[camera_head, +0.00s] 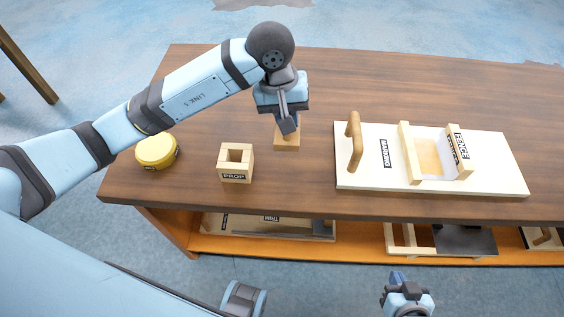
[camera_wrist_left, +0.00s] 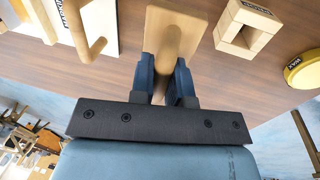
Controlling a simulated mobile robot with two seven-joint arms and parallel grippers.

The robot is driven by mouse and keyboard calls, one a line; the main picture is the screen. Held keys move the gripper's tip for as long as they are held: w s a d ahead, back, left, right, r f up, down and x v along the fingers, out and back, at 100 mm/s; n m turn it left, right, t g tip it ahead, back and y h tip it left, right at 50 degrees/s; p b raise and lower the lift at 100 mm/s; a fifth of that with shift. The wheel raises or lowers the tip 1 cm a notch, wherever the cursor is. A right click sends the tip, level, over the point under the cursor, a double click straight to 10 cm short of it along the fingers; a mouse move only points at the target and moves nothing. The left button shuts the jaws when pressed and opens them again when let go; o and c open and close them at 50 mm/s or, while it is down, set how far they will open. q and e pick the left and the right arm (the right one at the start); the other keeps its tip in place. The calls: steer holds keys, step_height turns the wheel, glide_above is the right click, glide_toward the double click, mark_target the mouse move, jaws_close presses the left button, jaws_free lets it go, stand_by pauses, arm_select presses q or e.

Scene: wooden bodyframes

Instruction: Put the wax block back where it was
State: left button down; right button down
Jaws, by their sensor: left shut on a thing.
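A round yellow puck (camera_head: 156,151) lies at the left end of the table; its side reads WAX in the left wrist view (camera_wrist_left: 304,70).
A hollow wooden box marked PROP (camera_head: 236,176) stands between the puck and the wooden block. A pale board (camera_head: 500,165) with a handle and a fence lies at the right. Boards and frames lie on the shelf below (camera_head: 350,245). The table's back right is bare.

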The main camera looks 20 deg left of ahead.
mark_target(276, 129)
arm_select(q)
step_height(276, 129, down, 16)
steer(key=shift+r+p, duration=0.1)
steer(key=shift+p, duration=0.2)
steer(key=shift+f, duration=0.3)
steer(key=c, duration=1.1)
jaws_free()
steer(key=shift+r, duration=0.15)
steer(key=r, duration=0.3)
steer(key=a+r, duration=0.1)
steer(key=r, duration=0.3)
steer(key=a+r, duration=0.1)
steer(key=r, duration=0.3)
steer(key=shift+s+b, duration=0.25)
steer(key=shift+b, duration=0.15)
steer(key=shift+r, duration=0.4)
steer(key=shift+s, duration=0.15)
